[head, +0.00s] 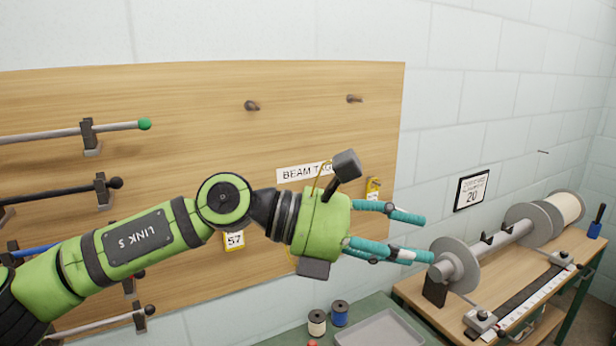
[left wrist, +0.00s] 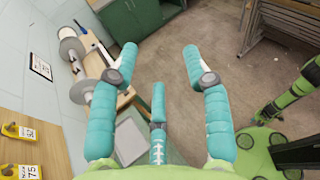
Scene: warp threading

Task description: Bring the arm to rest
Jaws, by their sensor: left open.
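My left arm reaches in from the left of the head view, across the front of a wooden board (head: 150,110). My left gripper (head: 428,238) has teal fingers spread apart with nothing between them. It points right, towards the beam with grey flanges (head: 455,262), and appears in front of the board's right edge. In the left wrist view the fingers of my left gripper (left wrist: 160,60) are apart and empty above the floor. My right gripper does not show.
The board carries pegs (head: 252,105), rods on brackets (head: 88,137) and yellow tags (head: 235,241). Thread spools (head: 317,322) and a grey tray (head: 380,330) sit on a green bench below. A wooden table (head: 470,325) holds the beam. Open floor (left wrist: 200,110) shows in the left wrist view.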

